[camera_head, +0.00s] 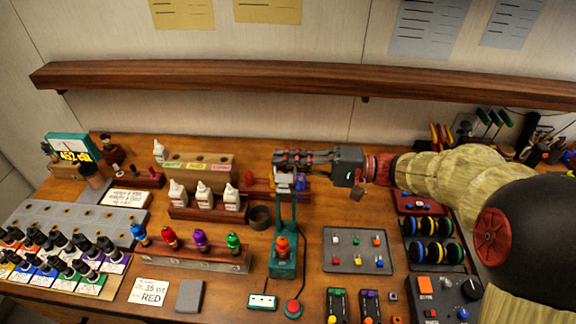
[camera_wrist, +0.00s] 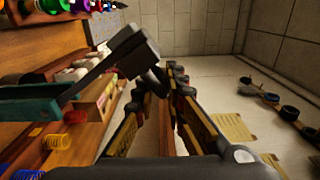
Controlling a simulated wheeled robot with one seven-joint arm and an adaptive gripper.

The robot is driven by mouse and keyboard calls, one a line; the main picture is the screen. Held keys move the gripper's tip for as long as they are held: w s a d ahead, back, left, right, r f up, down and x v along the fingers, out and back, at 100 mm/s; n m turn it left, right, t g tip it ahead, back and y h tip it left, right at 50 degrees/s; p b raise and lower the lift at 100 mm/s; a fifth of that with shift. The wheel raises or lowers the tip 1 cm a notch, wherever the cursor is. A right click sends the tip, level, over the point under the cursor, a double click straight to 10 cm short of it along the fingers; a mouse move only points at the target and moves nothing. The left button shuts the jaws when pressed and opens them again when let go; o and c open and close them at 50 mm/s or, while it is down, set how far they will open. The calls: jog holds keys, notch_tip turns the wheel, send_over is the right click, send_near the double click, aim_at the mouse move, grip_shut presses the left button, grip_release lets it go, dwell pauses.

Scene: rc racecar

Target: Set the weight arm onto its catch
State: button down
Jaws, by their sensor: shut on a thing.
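A teal stand (camera_head: 284,258) with an upright post is on the bench near the middle, with an orange-topped piece on its base. My gripper (camera_head: 290,160) reaches in from the right, level with the top of the post. In the wrist view, the teal post (camera_wrist: 45,105) enters from the left and carries a dark grey weight arm (camera_wrist: 112,62). The arm's dark end lies between my fingers (camera_wrist: 160,100), which are shut on it. In the head view my gripper hides most of the arm. I cannot make out the catch.
White bottles (camera_head: 203,197) in a wooden rack are left of the stand. A row of coloured-top pieces (camera_head: 185,240) is at the front left. A grey panel with small coloured parts (camera_head: 358,250) is to the right. A wooden shelf (camera_head: 210,75) spans the wall above.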

aim_at(283, 192)
jog(key=s+n+b, duration=0.2)
jog(key=s+b, duration=0.1)
jog(key=s+n+b, duration=0.1)
jog(key=b, duration=0.1)
jog(key=shift+s+a+f+n, duration=0.1)
jog(key=shift+s+f+n, duration=0.1)
jog(key=shift+f+n, duration=0.2)
jog(key=shift+s+f+b, duration=0.4)
jog(key=shift+s+b, duration=0.1)
jog(key=shift+s, duration=0.15)
jog(key=shift+s+f+b, duration=0.4)
jog(key=shift+s+b, duration=0.1)
jog(key=shift+s, duration=0.1)
jog(key=shift+s+f+b, duration=0.45)
jog(key=shift+s+f, duration=0.1)
jog(key=shift+s, duration=0.05)
jog(key=c, duration=2.5)
grip_release()
jog(key=shift+s+r, duration=0.2)
jog(key=shift+s, duration=0.15)
jog(key=o, duration=0.3)
jog(key=shift+w+f, duration=0.15)
jog(key=shift+w, duration=0.05)
jog(key=shift+o, duration=1.4)
jog(key=shift+f, duration=0.1)
jog(key=d, duration=1.2)
jog(key=shift+s, duration=0.3)
jog(key=shift+f, duration=0.1)
